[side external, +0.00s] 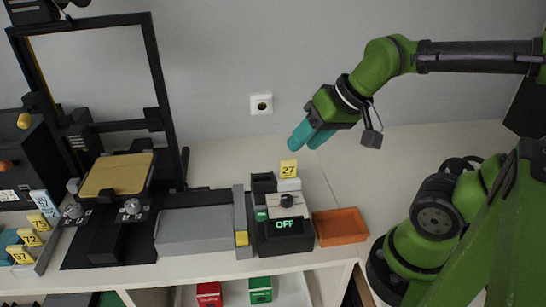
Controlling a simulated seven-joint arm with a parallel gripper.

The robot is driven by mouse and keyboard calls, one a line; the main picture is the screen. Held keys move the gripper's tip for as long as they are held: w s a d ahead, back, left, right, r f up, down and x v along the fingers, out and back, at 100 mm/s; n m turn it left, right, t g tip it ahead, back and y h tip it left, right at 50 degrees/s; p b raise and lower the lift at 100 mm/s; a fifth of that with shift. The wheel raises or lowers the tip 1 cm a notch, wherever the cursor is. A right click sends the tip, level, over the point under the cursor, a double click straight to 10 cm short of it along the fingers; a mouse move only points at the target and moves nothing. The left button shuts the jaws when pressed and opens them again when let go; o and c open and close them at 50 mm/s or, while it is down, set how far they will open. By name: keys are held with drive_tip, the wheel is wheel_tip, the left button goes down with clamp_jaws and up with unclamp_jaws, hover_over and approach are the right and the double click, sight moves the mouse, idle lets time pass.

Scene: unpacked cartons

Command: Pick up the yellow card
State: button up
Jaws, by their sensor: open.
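A yellow card (289,168) marked 27 stands upright at the back of a small dark device (285,228), above a white part. My gripper (310,138) has teal fingers and is open and empty. It hangs in the air above the yellow card on the device and slightly to its right in the picture, apart from it. The card's lower edge is hard to make out.
The device has a knob and a display reading OFF. An orange tray (341,226) sits right of it. A grey plate (194,231) and a tall black frame (158,80) stand to the left. The table behind the orange tray is clear.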

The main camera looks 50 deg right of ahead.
sight(288, 159)
drive_tip(key=w+d+r+n+g+h, duration=0.2)
drive_tip(key=w+d+n+g, duration=0.4)
drive_tip(key=w+n, duration=0.5)
drive_tip(key=f, duration=0.3)
drive_tip(key=s+f+n, duration=0.1)
drive_tip(key=f, duration=0.3)
drive_tip(key=s+f+n, duration=0.1)
drive_tip(key=f, duration=0.3)
drive_tip(key=shift+s+d, duration=0.1)
drive_tip(key=shift+s, duration=0.1)
drive_tip(key=shift+s+f, duration=0.2)
drive_tip(key=shift+f, duration=2.55)
